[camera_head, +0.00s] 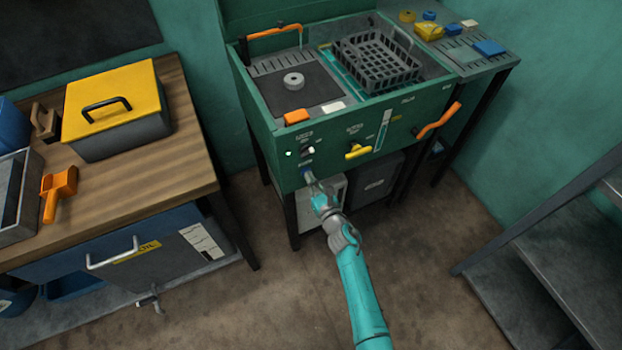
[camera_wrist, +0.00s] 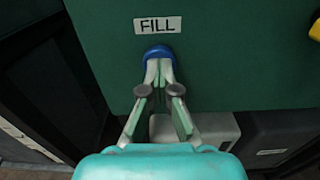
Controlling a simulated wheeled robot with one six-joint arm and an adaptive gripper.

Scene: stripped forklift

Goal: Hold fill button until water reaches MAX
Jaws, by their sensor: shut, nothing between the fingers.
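The fill button (camera_wrist: 158,52) is a blue round knob under a white FILL label (camera_wrist: 158,25) on the green front panel. My gripper (camera_wrist: 159,66) is shut and empty, with its fingertips against the lower part of the button or right in front of it; the wrist view does not settle whether it is pressed in. In the head view my gripper (camera_head: 309,178) reaches the panel's lower left, and the button is mostly hidden there. An upright sight gauge (camera_head: 384,128) is on the panel, pale above and blue-teal below. Its MAX mark is too small to read.
The green wash station (camera_head: 345,140) has a yellow handle (camera_head: 357,151) and an orange lever (camera_head: 438,121) sticking out. A dark basket (camera_head: 376,60) sits in its top. A wooden bench (camera_head: 120,200) stands left, metal stairs (camera_head: 560,250) right. The floor between is clear.

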